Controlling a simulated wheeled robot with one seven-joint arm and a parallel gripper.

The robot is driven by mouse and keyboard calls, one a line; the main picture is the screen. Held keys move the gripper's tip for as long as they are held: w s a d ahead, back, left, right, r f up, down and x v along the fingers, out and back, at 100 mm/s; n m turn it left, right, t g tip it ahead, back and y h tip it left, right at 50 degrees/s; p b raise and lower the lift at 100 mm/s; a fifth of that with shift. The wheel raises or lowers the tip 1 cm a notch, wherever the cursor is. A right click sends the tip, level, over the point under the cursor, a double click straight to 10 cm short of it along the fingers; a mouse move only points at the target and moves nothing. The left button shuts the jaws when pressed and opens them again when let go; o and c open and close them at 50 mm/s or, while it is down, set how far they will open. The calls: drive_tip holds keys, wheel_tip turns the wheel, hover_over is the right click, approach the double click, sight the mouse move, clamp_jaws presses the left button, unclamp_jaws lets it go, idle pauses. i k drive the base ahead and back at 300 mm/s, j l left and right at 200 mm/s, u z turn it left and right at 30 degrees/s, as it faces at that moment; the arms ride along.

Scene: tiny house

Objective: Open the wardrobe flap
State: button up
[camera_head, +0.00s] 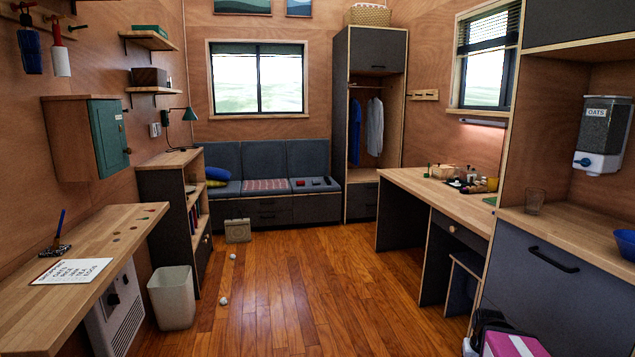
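The wardrobe (340,130) stands at the back, right of the sofa. Its grey flap (377,49) at the top is closed, with a small dark handle (379,67) near its lower edge. Below the flap is an open hanging space with a dark garment (354,132) and a blue-grey shirt (375,126) on a rail. A drawer (362,200) is at the bottom. My gripper is not in view.
The wooden floor (275,290) is clear through the middle. Small white balls (224,300) and a beige box (238,230) lie on it. A bin (172,298) stands left, a desk (405,181) right, and a pink item (513,344) front right.

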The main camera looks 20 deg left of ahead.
sight(382, 50)
drive_tip(key=i+j+u, duration=0.2)
drive_tip(key=i, duration=0.15)
drive_tip(key=i+j+u, duration=0.1)
drive_tip(key=i+u, duration=0.5)
drive_tip(key=i, duration=3.45)
